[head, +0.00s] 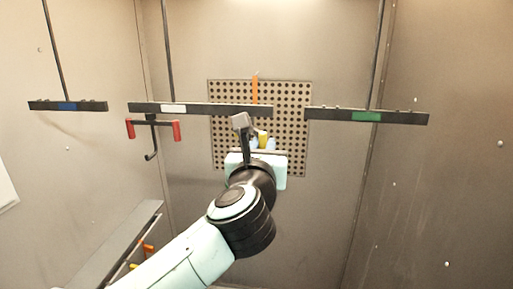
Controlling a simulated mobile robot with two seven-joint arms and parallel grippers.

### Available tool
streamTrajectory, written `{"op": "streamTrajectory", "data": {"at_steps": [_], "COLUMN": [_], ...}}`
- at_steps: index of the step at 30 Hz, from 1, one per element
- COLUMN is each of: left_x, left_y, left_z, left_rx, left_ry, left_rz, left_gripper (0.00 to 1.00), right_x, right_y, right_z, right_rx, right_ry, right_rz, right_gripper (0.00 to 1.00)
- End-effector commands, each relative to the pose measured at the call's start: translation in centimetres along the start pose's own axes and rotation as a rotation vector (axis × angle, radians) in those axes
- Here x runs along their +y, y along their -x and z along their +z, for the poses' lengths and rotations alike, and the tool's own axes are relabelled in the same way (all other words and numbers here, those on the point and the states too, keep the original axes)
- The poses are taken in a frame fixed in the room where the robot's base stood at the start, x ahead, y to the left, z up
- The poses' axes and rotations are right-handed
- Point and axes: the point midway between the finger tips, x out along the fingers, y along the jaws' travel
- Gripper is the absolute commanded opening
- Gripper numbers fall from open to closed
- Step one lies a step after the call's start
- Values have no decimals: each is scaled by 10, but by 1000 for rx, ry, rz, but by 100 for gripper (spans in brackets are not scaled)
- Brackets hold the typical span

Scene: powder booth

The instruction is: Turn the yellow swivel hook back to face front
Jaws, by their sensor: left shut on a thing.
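The yellow swivel hook (263,141) shows only as a small yellow patch between the fingers of my left gripper (254,137). The gripper is shut on it, just below the right end of the middle black bar (195,109). My gripper hides most of the hook, so I cannot tell which way it faces. An orange upright piece (255,90) stands above that bar end; I cannot tell whether it belongs to the hook. My right gripper is not in view.
A black hook with red handles (152,130) hangs from the middle bar, which has a white label. A blue-labelled bar (88,106) hangs left and a green-labelled bar (410,118) right. A perforated panel (292,140) is behind. A ledge (125,240) with orange items is lower left.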

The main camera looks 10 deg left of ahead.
Motion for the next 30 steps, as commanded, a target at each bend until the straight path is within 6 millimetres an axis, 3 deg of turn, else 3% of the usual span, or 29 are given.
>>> {"op": "streamTrajectory", "data": {"at_steps": [15,30], "left_x": [-20,-24], "left_y": [-25,-46], "left_z": [2,1], "left_rx": [-1,-2], "left_ry": [-2,0], "left_rz": [-1,-1], "left_gripper": [14,15], "right_x": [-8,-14], "right_y": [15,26], "right_z": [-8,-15], "right_rx": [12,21], "right_ry": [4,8], "right_rz": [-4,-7], "right_gripper": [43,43]}}
